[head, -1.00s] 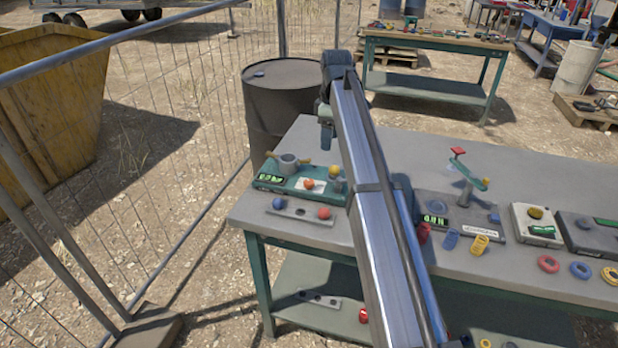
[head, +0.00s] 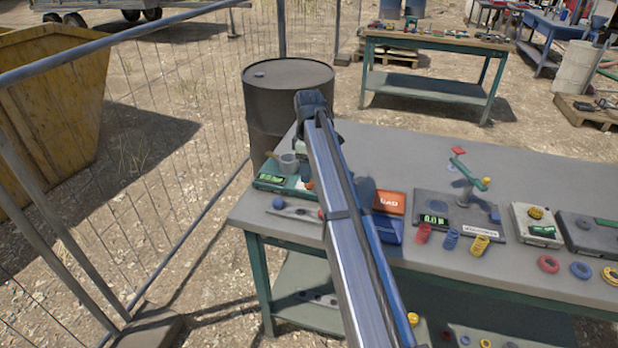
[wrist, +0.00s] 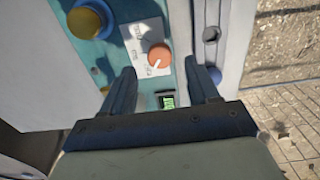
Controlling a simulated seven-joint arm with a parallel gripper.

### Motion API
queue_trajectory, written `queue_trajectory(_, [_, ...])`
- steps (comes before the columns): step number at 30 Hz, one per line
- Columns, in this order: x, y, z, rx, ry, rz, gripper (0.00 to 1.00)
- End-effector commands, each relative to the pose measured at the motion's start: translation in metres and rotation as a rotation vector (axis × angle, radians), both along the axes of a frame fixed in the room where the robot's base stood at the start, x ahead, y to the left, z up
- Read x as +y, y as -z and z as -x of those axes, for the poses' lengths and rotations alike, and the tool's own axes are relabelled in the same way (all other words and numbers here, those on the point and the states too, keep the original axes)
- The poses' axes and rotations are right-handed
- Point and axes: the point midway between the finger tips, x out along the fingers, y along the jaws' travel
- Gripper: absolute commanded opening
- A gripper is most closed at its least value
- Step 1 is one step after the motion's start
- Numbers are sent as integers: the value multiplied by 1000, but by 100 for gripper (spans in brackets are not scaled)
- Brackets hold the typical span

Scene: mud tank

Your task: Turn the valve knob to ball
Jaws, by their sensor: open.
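The orange valve knob (wrist: 159,56) sits on a white label panel (wrist: 138,40) of a green box in the wrist view. A white mark on the knob points to the picture's lower left; the small label words are too blurred to read surely. My gripper (wrist: 160,72) is open, with its two fingers either side of the knob in the picture, and nothing is between them. I cannot tell its height above the knob. In the head view the green box (head: 268,181) stands at the table's left end, and my arm hides most of the knob and the gripper.
A yellow knob on a blue base (wrist: 84,22) is at the wrist view's upper left. A grey plate (head: 295,212) with round knobs lies in front of the box. A red-and-blue box (head: 388,203) stands right of my arm. A dark barrel (head: 280,85) stands behind the table.

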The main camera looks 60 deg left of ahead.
Motion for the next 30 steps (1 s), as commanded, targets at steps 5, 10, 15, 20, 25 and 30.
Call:
queue_trajectory(5, [-1,23,0,1,0,1,60])
queue_trajectory(10, [0,34,0,0,0,0,60])
queue_trajectory(15, [0,37,0,0,0,0,60])
queue_trajectory(20, [0,37,0,0,0,0,60])
queue_trajectory(25, [0,37,0,0,0,0,46])
queue_trajectory(30, [0,37,0,0,0,0,30])
